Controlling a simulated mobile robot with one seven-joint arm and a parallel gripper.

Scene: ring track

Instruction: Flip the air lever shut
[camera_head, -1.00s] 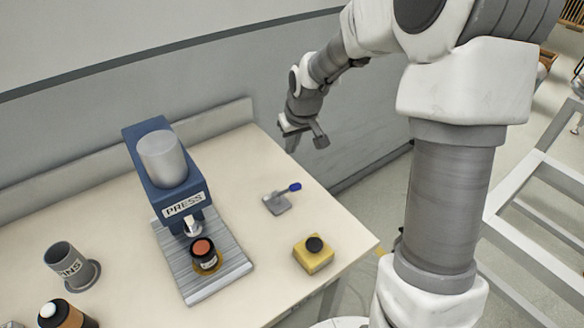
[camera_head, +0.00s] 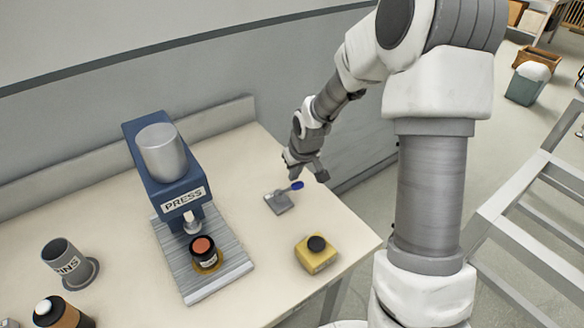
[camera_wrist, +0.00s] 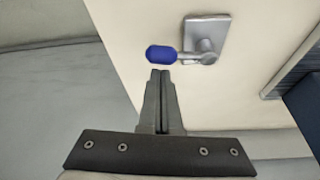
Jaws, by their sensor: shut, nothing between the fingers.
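The air lever is a small grey plate (camera_head: 279,202) on the table with a thin arm ending in a blue handle (camera_head: 297,185). In the head view the handle points right, toward the table's edge. My gripper (camera_head: 296,178) is beside the handle, fingers pointing down. In the wrist view my gripper (camera_wrist: 160,75) is shut and empty. Its fingertips appear just below the blue handle (camera_wrist: 161,55), and I cannot tell whether they touch it. The lever's grey plate (camera_wrist: 206,37) lies just right of the handle there.
The wall runs behind the table.

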